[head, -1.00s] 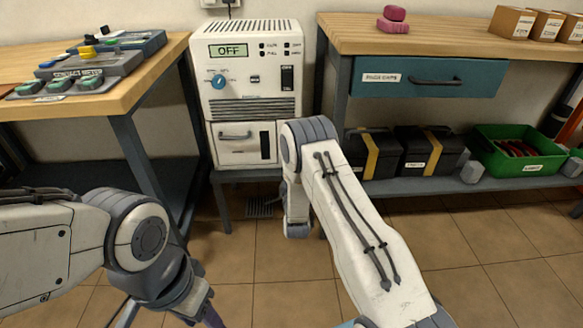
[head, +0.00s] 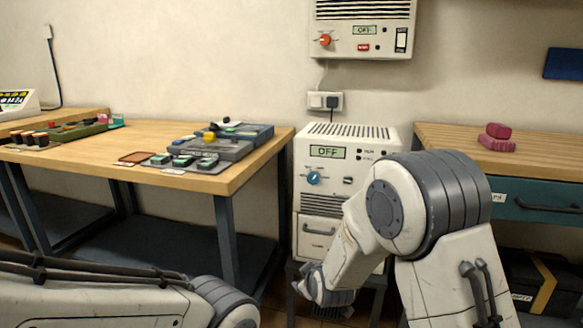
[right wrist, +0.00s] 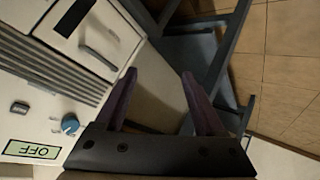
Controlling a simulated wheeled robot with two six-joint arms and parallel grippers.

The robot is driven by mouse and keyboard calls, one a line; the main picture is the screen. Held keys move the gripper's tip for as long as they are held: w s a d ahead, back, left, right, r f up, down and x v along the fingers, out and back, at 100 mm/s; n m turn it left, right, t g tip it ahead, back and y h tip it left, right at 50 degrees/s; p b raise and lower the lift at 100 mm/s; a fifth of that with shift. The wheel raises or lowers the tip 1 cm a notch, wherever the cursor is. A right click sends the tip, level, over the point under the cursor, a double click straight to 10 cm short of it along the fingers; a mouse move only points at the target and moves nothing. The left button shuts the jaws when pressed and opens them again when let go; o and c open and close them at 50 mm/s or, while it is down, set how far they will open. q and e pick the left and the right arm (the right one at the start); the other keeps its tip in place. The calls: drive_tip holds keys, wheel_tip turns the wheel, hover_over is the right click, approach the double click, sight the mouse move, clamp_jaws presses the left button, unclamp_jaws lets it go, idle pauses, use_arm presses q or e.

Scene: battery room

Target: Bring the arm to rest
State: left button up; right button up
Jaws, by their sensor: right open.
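My right arm (head: 440,225) is bent in front of the white charger cabinet (head: 345,145) in the head view, its wrist hanging low before the cabinet's drawer. In the right wrist view my right gripper (right wrist: 158,75) has its two dark fingers apart, with nothing between them. The cabinet's front fills the left of that view, beside the fingers; I cannot tell the exact gap. My left arm (head: 100,297) lies low across the bottom left of the head view. Its gripper is out of view.
A wooden table (head: 245,180) with battery trays (head: 215,150) stands left. The cabinet display (head: 327,152) reads OFF. A wall unit (head: 365,30) hangs above. Floor shows in the right wrist view.

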drive_tip(key=s+a+r+g+y, duration=0.1)
drive_tip(key=s+a+r+g, duration=0.1)
drive_tip(key=s, duration=0.4)
drive_tip(key=s+a+r+g, duration=0.1)
drive_tip(key=s+a+r, duration=0.15)
drive_tip(key=s, duration=0.35)
drive_tip(key=s+d+r+g+h, duration=0.1)
drive_tip(key=s+d+g, duration=0.1)
drive_tip(key=s, duration=0.6)
drive_tip(key=s+d+r+m+g, duration=0.1)
drive_tip(key=s+r+g, duration=0.15)
drive_tip(key=s, duration=0.55)
drive_tip(key=s+d+g+h, duration=0.1)
drive_tip(key=s+d+g, duration=0.1)
drive_tip(key=s, duration=0.7)
wheel_tip(320, 180, up, 38)
drive_tip(key=p, duration=3.9)
drive_tip(key=shift+w, duration=0.25)
drive_tip(key=shift+g, duration=0.25)
